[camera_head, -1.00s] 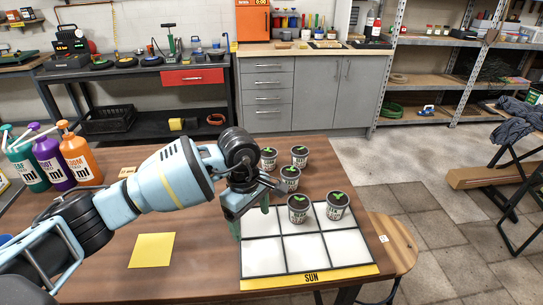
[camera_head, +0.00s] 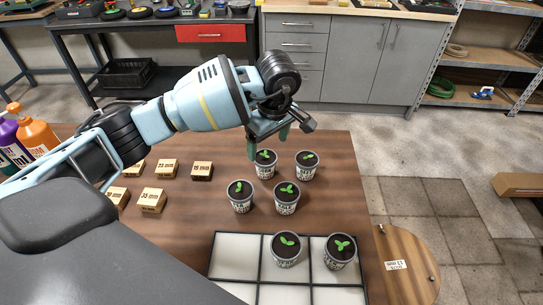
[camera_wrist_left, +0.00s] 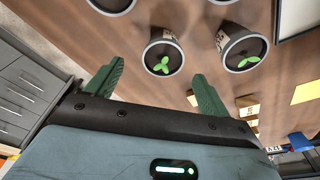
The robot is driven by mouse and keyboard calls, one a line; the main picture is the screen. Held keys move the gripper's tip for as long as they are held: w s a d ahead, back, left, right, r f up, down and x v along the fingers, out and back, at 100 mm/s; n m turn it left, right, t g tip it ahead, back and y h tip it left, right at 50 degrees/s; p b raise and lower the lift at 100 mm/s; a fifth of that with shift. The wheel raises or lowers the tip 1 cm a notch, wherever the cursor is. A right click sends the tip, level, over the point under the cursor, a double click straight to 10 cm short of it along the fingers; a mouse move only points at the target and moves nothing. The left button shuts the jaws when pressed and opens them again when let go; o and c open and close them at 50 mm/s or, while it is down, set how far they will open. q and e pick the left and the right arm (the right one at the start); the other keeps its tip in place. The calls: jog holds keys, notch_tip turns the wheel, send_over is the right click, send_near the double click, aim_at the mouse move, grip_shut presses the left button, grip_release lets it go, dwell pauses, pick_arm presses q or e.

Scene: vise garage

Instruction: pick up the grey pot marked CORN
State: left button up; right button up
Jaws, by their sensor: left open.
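Several grey pots with dark soil and green sprouts stand upright on the brown table. Two are at the back, a left one (camera_head: 266,172) and a right one (camera_head: 306,172); two more, a left one (camera_head: 240,204) and a right one (camera_head: 287,206), stand nearer. Their labels are too small to read, so I cannot tell which is CORN. My left gripper (camera_head: 267,143) is open and empty, close above and behind the back-left pot. In the left wrist view, its fingers (camera_wrist_left: 155,84) spread below one pot (camera_wrist_left: 163,54), with another pot (camera_wrist_left: 242,48) to the right.
A white-celled tray (camera_head: 235,257) at the front holds a left pot (camera_head: 286,257) and a right pot (camera_head: 340,260). Small wooden blocks (camera_head: 202,171) sit left on the table. Orange and purple bottles (camera_head: 38,135) stand at the far left. A round stool (camera_head: 408,265) is at the right.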

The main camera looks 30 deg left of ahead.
aim_at(265, 157)
pick_arm(q)
jog(key=shift+s+f, duration=0.2)
jog(key=shift+f, duration=0.15)
jog(key=shift+a+f, duration=0.1)
jog(key=shift+f, duration=0.35)
jog(key=shift+w+a+f, duration=0.1)
jog(key=shift+a+f, duration=0.15)
jog(key=shift+f, duration=1.3)
jog(key=shift+w+a+f, duration=0.1)
jog(key=shift+a+f, duration=0.1)
jog(key=shift+f, duration=1.3)
jog(key=c, duration=1.1)
